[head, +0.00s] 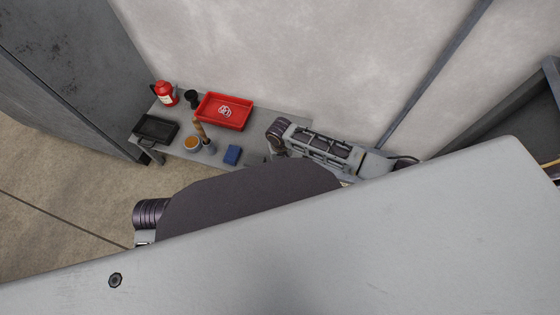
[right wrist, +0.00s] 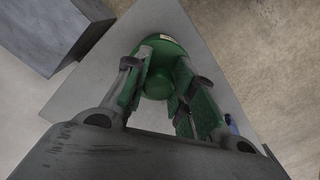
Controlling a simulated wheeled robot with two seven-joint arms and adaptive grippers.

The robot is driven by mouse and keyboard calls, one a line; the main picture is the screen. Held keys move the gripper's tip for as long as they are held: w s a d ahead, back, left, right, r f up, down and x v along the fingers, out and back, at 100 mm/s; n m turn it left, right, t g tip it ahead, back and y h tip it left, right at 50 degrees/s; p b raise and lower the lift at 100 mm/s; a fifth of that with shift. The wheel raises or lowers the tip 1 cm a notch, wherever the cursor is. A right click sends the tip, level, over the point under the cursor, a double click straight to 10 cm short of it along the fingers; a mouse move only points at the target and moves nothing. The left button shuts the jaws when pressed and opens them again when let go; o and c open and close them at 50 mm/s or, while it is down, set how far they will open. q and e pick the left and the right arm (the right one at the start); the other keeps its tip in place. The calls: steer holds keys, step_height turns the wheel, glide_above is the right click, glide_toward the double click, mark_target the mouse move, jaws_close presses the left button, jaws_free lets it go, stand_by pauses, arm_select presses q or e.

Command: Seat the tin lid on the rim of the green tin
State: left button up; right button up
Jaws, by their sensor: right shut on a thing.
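In the right wrist view my right gripper (right wrist: 160,68) points down at the table, its green-padded fingers closed around a small round green piece that I take to be the tin lid (right wrist: 157,86). The green tin (right wrist: 168,46), with a pale label patch, shows just beyond and around it, between the fingertips. The lid overlaps the tin in this view; whether it touches the rim, or sits level, I cannot tell. In the head view my own arm and body hide the right fingers, the lid and the green tin. My left gripper is not in view.
The head view shows the grey table (head: 172,152) with a red tray (head: 240,123), a red canister (head: 165,94), a black cup (head: 191,98), a black tray (head: 155,129), an orange-topped cup (head: 192,144) and a blue box (head: 232,154). A wall stands behind.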

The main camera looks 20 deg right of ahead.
steer(key=o, duration=1.1)
step_height(320, 180, up, 12)
stand_by(0.6)
steer(key=shift+n, duration=0.3)
stand_by(0.8)
